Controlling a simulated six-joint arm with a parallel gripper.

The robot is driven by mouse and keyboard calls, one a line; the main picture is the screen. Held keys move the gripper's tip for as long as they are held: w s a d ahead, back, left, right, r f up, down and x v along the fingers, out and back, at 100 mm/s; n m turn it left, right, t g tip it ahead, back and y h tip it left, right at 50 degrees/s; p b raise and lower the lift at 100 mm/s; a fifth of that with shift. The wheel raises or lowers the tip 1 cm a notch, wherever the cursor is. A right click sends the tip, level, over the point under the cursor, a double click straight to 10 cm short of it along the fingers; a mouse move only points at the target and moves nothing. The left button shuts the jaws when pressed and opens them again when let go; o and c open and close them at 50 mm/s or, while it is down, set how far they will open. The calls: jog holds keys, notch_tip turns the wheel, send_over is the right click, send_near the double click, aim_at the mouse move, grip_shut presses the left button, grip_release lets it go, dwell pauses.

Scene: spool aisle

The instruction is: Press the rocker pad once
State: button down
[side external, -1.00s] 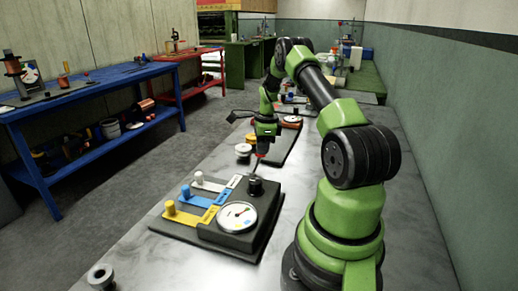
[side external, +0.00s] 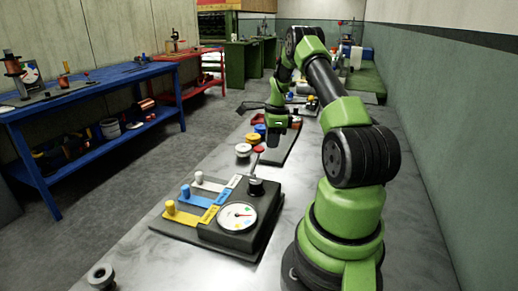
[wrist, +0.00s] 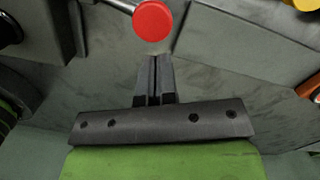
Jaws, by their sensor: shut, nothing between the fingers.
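I cannot pick out the rocker pad for certain in either view. My gripper (side external: 272,142) is shut and empty, pointing down over the near end of the farther dark panel (side external: 284,150). In the wrist view its fingertips (wrist: 156,60) are together, just short of a red round knob (wrist: 153,20) on a metal rod. A small gap shows between tips and knob in that picture. In the side view the red knob (side external: 259,149) tops a thin rod rising from a black dial base (side external: 256,187) on the nearer panel (side external: 215,240).
The nearer panel also has a white gauge (side external: 237,216) and white, blue and yellow posts (side external: 170,207). Coloured round knobs (side external: 243,150) line the farther panel's left. Bare tabletop (side external: 140,262) shows around the panels.

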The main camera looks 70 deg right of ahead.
notch_tip(320, 180, up, 8)
jog(key=shift+s+d+f, duration=0.15)
jog(key=shift+s, duration=0.25)
dwell(0.6)
jog(key=w+a+r+n+t+h, duration=0.1)
jog(key=w+a+r+n, duration=0.2)
jog(key=a+r+n, duration=0.5)
jog(key=w+a+r+n+t, duration=0.2)
jog(key=w+a+r+n, duration=0.3)
jog(key=a, duration=0.6)
jog(key=s+a+r+n+t+y, duration=0.2)
jog(key=s+a+n+t, duration=0.1)
jog(key=s+a+n, duration=1)
jog(key=s+a, duration=0.1)
jog(key=a, duration=0.3)
jog(key=shift+s+a+r+n, duration=0.15)
jog(key=shift+a+r+n, duration=0.2)
jog(key=shift+a+n, duration=0.05)
